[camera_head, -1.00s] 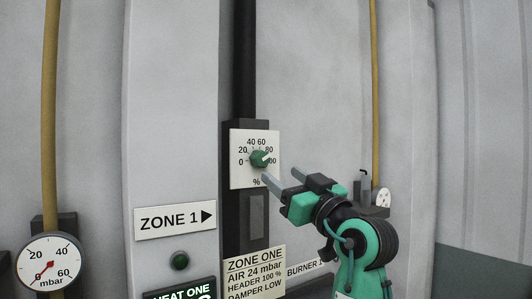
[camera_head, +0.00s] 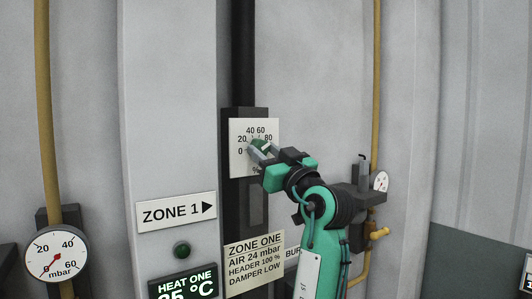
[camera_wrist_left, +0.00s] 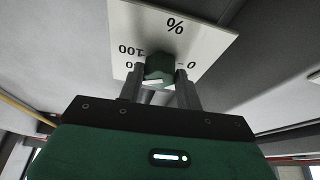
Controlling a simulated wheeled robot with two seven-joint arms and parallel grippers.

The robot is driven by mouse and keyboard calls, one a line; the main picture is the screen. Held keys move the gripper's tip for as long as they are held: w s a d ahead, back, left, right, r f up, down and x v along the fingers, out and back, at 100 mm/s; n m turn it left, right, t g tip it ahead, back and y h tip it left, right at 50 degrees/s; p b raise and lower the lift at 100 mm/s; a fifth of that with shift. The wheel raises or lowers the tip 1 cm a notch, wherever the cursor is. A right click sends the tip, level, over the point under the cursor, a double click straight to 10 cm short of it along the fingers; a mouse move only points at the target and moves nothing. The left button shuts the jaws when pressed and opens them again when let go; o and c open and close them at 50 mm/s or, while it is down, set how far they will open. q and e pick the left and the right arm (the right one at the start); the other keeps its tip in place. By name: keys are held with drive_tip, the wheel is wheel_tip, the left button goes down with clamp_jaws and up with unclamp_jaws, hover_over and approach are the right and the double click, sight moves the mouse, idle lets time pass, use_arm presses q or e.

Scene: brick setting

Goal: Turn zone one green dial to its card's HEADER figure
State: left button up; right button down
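The green dial (camera_head: 258,145) sits on a white scale plate (camera_head: 240,166) marked 0 to 100 %. My left gripper (camera_head: 257,149) is at the dial, one finger on each side, and partly hides it. In the left wrist view, upside down, the dial (camera_wrist_left: 159,67) is between the fingertips (camera_wrist_left: 159,72), with what look like narrow gaps; contact is not clear. The dial's white mark points up and right, around the 80 side; its exact reading is hard to tell. The zone one card (camera_head: 254,263) reads AIR 24 mbar, HEADER 100 %, DAMPER LOW. My right gripper is not in view.
A ZONE 1 arrow sign (camera_head: 176,212), a green button (camera_head: 182,250) and a HEAT ONE display (camera_head: 183,283) are left of the card. A mbar gauge (camera_head: 54,256) is at far left. A yellow pipe with a valve (camera_head: 377,233) stands right of my arm.

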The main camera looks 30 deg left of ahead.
use_arm(q)
drive_tip(key=shift+c, duration=1.1)
drive_tip(key=shift+m+t, duration=0.4)
drive_tip(key=shift+m, duration=0.1)
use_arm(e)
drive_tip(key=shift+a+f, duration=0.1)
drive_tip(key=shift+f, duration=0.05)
use_arm(q)
drive_tip(key=shift+m+b, duration=0.3)
drive_tip(key=shift+m, duration=0.1)
drive_tip(key=m+t+h, duration=0.1)
drive_tip(key=m, duration=0.2)
drive_tip(key=shift+s+t, duration=0.15)
drive_tip(key=shift+t, duration=0.25)
drive_tip(key=m+t+h, duration=0.1)
drive_tip(key=m, duration=0.2)
drive_tip(key=shift+r+t+p, duration=0.15)
drive_tip(key=shift+t+p, duration=0.15)
drive_tip(key=shift+p, duration=0.05)
drive_tip(key=shift+s+a+m+t+h+p, duration=0.1)
drive_tip(key=shift+m+t+h+p, duration=0.5)
drive_tip(key=shift+m, duration=1.2)
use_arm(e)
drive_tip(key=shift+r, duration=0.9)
